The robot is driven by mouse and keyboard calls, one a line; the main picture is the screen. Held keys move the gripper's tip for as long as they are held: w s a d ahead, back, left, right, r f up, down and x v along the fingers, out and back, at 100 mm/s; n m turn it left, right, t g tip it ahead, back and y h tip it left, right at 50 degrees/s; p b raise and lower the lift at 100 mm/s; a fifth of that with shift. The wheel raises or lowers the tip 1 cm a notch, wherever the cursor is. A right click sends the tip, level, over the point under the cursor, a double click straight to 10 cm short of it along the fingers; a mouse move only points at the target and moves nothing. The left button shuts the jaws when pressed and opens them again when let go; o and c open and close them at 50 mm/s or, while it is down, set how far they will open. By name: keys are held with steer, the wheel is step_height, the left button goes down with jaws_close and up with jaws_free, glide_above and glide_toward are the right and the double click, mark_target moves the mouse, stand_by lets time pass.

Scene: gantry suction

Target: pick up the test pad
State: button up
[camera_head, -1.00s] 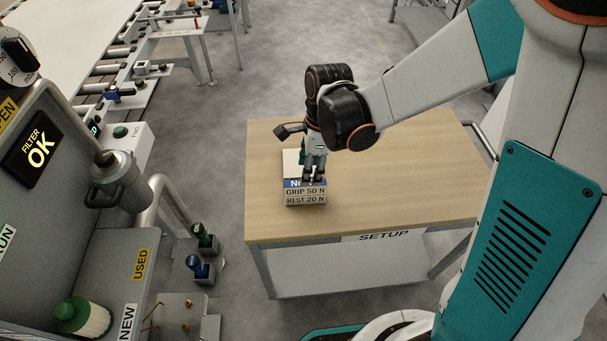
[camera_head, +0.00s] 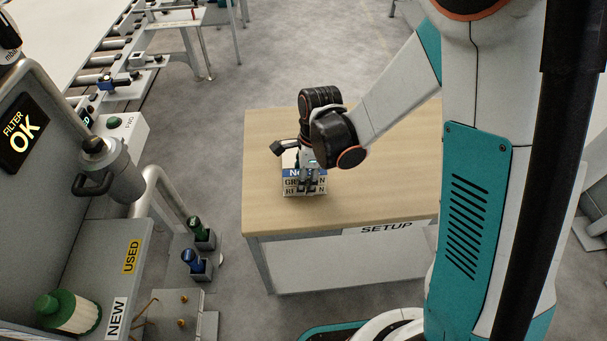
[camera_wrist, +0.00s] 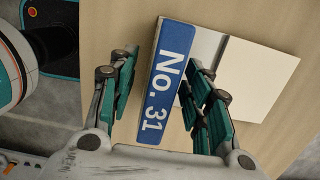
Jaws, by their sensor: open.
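The test pad (camera_head: 290,173) stands on the wooden table, with a blue strip on top and a pale front label reading GRIP and REST, partly covered by my fingers. In the wrist view its blue top (camera_wrist: 165,85) reads No. 31 and lies between my two finger pairs. My gripper (camera_head: 308,185) points down over the pad, and it shows in the wrist view (camera_wrist: 163,92) open, with fingers on both sides of the blue strip and a gap visible. A cream plate (camera_wrist: 262,80) lies beside the strip, partly behind the right fingers.
The table (camera_head: 390,190), marked SETUP, is otherwise clear. To the left stand a grey station with a FILTER OK display (camera_head: 22,133), a grey canister (camera_head: 118,172), a green-capped filter (camera_head: 70,312) and green and blue handles in small holders.

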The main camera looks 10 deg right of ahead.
steer(key=shift+c, duration=0.2)
jaws_close()
steer(key=shift+r, duration=0.1)
